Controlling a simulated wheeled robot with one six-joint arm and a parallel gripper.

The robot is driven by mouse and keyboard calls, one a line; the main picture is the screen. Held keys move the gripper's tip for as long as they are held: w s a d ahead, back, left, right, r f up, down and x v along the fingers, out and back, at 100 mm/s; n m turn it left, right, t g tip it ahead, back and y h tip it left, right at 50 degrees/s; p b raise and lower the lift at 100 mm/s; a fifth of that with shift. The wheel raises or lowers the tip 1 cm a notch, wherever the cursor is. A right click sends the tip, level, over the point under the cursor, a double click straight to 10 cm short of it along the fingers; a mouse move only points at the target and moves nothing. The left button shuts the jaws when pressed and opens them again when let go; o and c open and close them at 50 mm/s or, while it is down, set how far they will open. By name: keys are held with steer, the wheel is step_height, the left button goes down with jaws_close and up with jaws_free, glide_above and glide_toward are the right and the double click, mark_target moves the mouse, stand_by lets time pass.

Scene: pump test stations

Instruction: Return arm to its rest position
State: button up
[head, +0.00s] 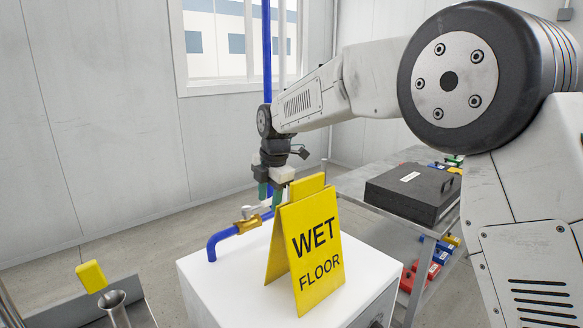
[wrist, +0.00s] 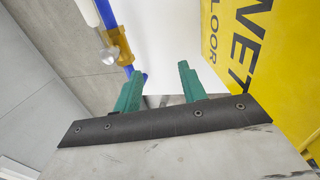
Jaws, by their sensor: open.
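My gripper (head: 270,194) hangs at the end of my arm, above the back part of a white cabinet (head: 202,290). In the wrist view its green fingers (wrist: 158,84) stand apart with nothing between them. A yellow WET FLOOR sign (head: 312,245) stands on the cabinet just in front and to the right of the fingers. The sign also shows close at the right of the wrist view (wrist: 245,45). My arm reaches in from the right of the head view, and the sign hides part of the gripper's surroundings.
A blue pipe (head: 222,239) with a brass valve (head: 248,222) runs beside the gripper at the cabinet's back. A dark case (head: 412,192) lies on a metal table at right, with coloured items below. A yellow-handled thing (head: 92,276) and a metal cup (head: 114,308) are at lower left.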

steer(key=s+d+r+m+t+y, duration=0.1)
steer(key=s+d+r+m+t, duration=0.15)
steer(key=d+r+m, duration=0.95)
steer(key=s+d+m+g+h, duration=0.1)
steer(key=s+d+m, duration=0.3)
steer(key=s+d, duration=0.5)
steer(key=s+d+m, duration=0.3)
steer(key=s+d, duration=0.3)
steer(key=s, duration=0.7)
steer(key=s+d+f+m+g, duration=0.1)
steer(key=s+d+f+m, duration=0.1)
steer(key=s+f, duration=0.3)
steer(key=s+d+f+m+g+h, duration=0.1)
steer(key=s+d+f+m, duration=0.2)
steer(key=s, duration=1)
steer(key=f+m, duration=0.2)
steer(key=shift+s+m, duration=0.15)
steer(key=shift+m, duration=0.15)
steer(key=shift+c, duration=0.2)
